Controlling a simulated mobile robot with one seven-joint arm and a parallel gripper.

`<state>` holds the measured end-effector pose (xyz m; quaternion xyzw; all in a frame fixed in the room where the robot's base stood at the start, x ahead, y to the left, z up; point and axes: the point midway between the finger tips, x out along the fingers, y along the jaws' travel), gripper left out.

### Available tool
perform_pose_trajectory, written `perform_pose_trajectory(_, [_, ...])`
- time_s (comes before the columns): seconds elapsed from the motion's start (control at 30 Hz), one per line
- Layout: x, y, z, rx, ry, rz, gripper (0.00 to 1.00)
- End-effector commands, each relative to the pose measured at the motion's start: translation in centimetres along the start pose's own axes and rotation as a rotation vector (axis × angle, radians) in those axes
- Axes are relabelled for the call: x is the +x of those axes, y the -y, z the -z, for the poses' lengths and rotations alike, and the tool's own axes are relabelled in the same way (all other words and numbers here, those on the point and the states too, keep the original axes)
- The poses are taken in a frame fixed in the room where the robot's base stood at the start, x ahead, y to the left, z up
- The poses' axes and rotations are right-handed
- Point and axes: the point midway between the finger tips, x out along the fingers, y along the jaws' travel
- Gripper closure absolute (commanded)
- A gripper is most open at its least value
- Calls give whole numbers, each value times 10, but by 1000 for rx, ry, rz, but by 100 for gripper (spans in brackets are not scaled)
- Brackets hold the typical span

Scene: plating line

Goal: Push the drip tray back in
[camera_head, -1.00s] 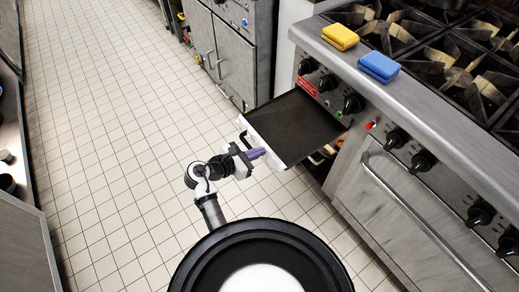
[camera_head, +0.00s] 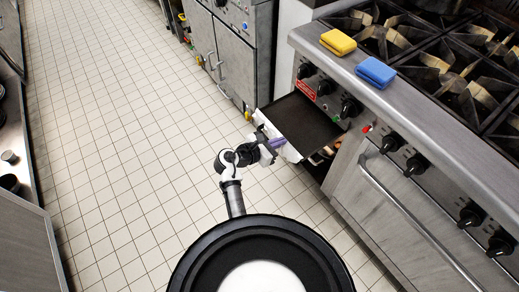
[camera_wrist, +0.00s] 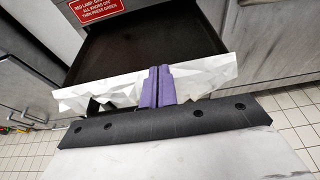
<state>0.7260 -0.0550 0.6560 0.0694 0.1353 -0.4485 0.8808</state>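The drip tray (camera_head: 305,122) is a flat dark tray with a pale front lip. It sticks out from under the stove's control panel, partly pulled out. In the wrist view the tray (camera_wrist: 150,45) lies straight ahead, its pale faceted front (camera_wrist: 205,78) facing me. My gripper (camera_head: 280,143) is at the tray's front edge. Its purple fingers (camera_wrist: 157,86) are together, with nothing seen between them, and appear to meet the front near its middle. The exact contact is hidden.
The stove (camera_head: 400,112) has knobs, a green button (camera_head: 337,118) and a lit red lamp (camera_head: 366,128). A red sign (camera_wrist: 97,8) is above the tray. Tiled floor (camera_head: 130,130) at left is clear.

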Motion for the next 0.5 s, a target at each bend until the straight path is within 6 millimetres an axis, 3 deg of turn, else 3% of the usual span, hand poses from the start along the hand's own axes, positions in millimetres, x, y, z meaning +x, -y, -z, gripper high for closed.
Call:
perform_pose_trajectory(0.03, [16,2,-11,3,1,7,100])
perform_pose_trajectory(0.2, [67,1,-25,2,1,7,100])
perform_pose_trajectory(0.5, [135,1,-44,1,1,4,100])
